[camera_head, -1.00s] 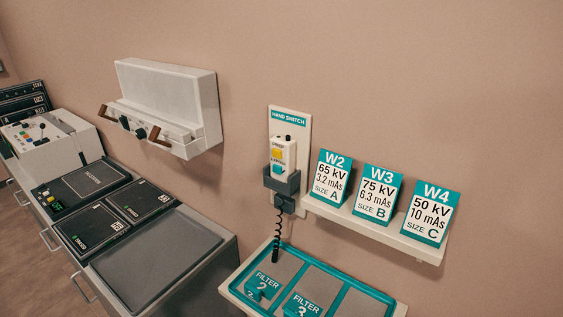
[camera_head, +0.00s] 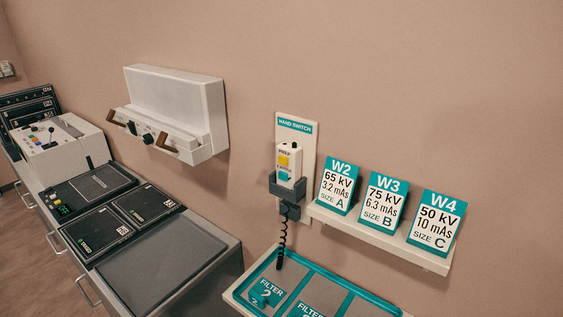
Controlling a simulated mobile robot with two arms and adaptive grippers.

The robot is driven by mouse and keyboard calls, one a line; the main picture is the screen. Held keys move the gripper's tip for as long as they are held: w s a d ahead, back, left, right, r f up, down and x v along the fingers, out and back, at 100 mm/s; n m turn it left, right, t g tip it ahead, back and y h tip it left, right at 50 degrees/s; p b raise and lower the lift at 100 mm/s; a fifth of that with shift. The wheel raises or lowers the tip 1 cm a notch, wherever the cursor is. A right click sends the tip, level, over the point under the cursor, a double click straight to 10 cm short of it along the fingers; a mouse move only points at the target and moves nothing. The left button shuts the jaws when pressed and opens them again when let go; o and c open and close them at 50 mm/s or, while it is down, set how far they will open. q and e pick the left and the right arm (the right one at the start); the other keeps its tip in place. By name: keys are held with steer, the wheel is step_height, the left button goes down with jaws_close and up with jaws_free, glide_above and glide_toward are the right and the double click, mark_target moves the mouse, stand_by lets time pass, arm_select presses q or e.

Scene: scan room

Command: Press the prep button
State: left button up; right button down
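The hand switch (camera_head: 289,160) is a cream handset in a dark grey holder (camera_head: 287,189) on a white wall plate headed "HAND SWITCH" (camera_head: 295,125). It stands upright, with a coiled black cord (camera_head: 282,245) hanging below. On its front are a yellow button (camera_head: 283,160) and, below it, a blue-green button (camera_head: 284,176). The small lettering beside the buttons is too blurred to read surely. Neither of my grippers is in view, and nothing touches the handset.
A white shelf (camera_head: 380,240) right of the switch holds cards W2 (camera_head: 338,187), W3 (camera_head: 383,203) and W4 (camera_head: 436,220). A teal-edged filter tray (camera_head: 345,282) sits below. A counter (camera_head: 170,262) with a control console (camera_head: 60,146) and dark panels is left; a white wall unit (camera_head: 175,110) hangs above.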

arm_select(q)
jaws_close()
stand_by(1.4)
